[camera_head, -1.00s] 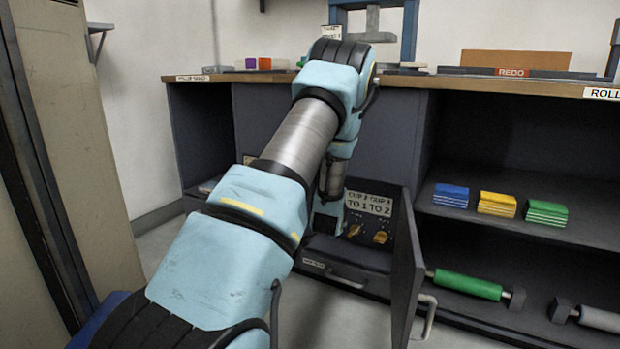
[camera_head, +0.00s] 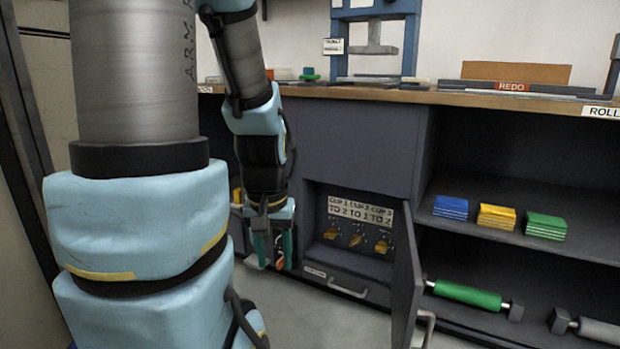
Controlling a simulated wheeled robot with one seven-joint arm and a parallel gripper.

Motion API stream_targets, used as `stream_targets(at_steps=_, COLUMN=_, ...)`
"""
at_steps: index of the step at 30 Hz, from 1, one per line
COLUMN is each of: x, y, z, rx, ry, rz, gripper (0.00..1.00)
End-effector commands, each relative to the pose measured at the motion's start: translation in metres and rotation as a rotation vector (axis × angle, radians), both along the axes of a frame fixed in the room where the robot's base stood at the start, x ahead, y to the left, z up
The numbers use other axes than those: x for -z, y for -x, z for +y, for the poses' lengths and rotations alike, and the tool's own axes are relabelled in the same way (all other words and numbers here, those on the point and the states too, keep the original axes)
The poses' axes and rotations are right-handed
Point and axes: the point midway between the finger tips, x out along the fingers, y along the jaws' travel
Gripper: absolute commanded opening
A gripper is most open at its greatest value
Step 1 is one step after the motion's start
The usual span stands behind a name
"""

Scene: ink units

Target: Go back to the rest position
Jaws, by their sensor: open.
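My gripper (camera_head: 272,250) points down in front of the dark cabinet, to the left of an open compartment. Its teal fingers are apart. Something small and orange shows between or behind them; I cannot tell whether it is part of my gripper. My arm rises on the left of the view, bends at the top and comes down to my gripper. The open compartment (camera_head: 318,240) holds several yellow knobs (camera_head: 356,240) under a label panel (camera_head: 361,212) reading CUP 1, CUP 2, CUP 3.
The compartment's door (camera_head: 404,275) stands open on its right. A shelf on the right holds blue (camera_head: 451,207), yellow (camera_head: 497,217) and green (camera_head: 546,227) stacks. Below lie a green roller (camera_head: 467,294) and a grey one (camera_head: 598,332). A press frame (camera_head: 375,45) stands on the worktop.

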Motion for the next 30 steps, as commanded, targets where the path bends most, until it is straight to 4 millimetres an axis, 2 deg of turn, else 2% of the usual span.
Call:
stream_targets(at_steps=1, x=-0.02, y=0.0, z=0.0, rx=0.001, ry=0.0, rz=0.0, gripper=0.47)
stream_targets(at_steps=8, x=-0.071, y=-0.001, z=0.0, rx=0.003, ry=0.0, rz=-0.001, gripper=0.47)
stream_targets(at_steps=30, x=-0.3, y=-0.002, z=0.0, rx=0.004, ry=0.0, rz=-0.003, gripper=0.47)
